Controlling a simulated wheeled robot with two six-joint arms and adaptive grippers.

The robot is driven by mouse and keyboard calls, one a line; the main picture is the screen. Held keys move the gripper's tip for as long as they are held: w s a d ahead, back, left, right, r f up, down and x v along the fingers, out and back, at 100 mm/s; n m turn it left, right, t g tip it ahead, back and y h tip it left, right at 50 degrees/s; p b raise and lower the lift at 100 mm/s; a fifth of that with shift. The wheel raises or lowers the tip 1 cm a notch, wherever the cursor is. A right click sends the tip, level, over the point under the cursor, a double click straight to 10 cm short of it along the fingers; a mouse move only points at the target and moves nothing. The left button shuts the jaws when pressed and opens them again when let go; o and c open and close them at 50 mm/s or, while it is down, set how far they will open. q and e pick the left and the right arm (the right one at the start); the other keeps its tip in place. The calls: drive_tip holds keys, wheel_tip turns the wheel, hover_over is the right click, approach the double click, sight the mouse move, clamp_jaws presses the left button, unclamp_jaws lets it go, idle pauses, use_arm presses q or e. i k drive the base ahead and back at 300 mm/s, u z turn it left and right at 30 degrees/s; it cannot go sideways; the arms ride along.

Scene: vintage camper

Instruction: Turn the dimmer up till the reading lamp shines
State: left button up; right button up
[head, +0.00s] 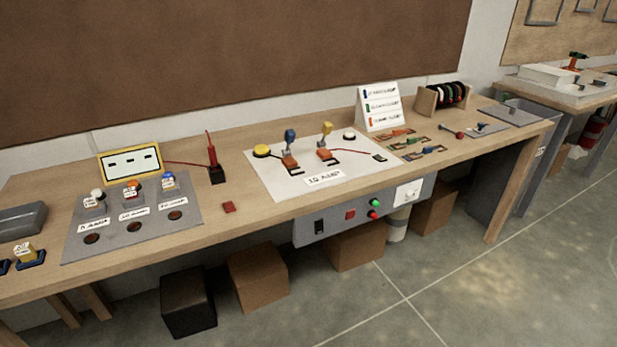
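I cannot pick out a dimmer or a reading lamp for certain. A grey control box (365,212) hangs under the bench's front edge. It carries a black switch (319,227), a red square button (350,214), green and red round buttons (375,203), and a white plate (408,193) whose details are too small to read. On a white board (325,185) above it are a yellow dome (262,151) and a white dome (349,135), with blue and yellow handled parts between them. No light visibly shines from either dome. Neither of my grippers is in view.
The long wooden bench (235,228) holds a grey panel with labelled blocks (120,250), a red probe on a black stand (216,172), a small red block (229,207), a label stand (379,108) and a spool rack (445,98). Boxes (258,275) stand beneath. The floor at right is clear.

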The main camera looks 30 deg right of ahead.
sight(410, 194)
drive_tip(key=z, duration=1.2)
drive_tip(key=k, duration=0.3)
drive_tip(key=z, duration=2.05)
drive_tip(key=i, duration=2.8)
drive_tip(key=u, duration=1.7)
drive_tip(key=i, duration=0.9)
drive_tip(key=u, duration=0.9)
